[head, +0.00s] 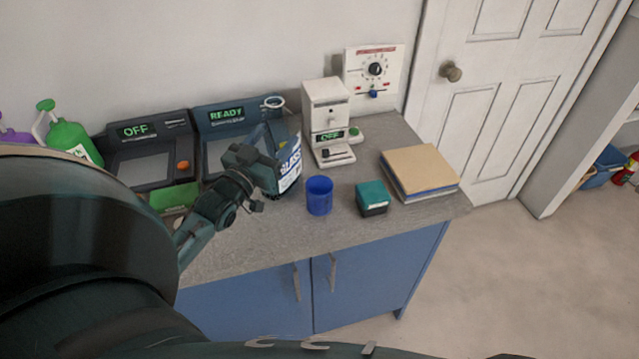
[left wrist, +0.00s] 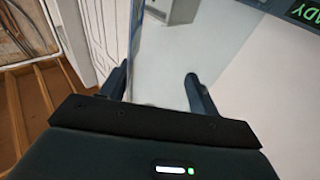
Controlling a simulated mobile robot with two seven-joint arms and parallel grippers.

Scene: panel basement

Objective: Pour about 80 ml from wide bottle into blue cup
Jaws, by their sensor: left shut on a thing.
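The wide bottle (head: 289,171) is clear with a white and blue label, in the head view in front of the machine showing READY. My left gripper (head: 258,168) is shut on its side. In the left wrist view, the two fingers (left wrist: 158,88) stand either side of the clear bottle wall. I cannot tell whether its base touches the counter. The blue cup (head: 319,196) stands upright on the counter, just right of the bottle and apart from it. Its contents are not clear. My right gripper is not in view.
A teal-topped box (head: 372,198) and a stack of books or boards (head: 420,172) lie right of the cup. A white dispenser (head: 327,120) stands behind it. A machine marked OFF (head: 150,150) and a green jug (head: 72,142) are at left. The front counter strip is clear.

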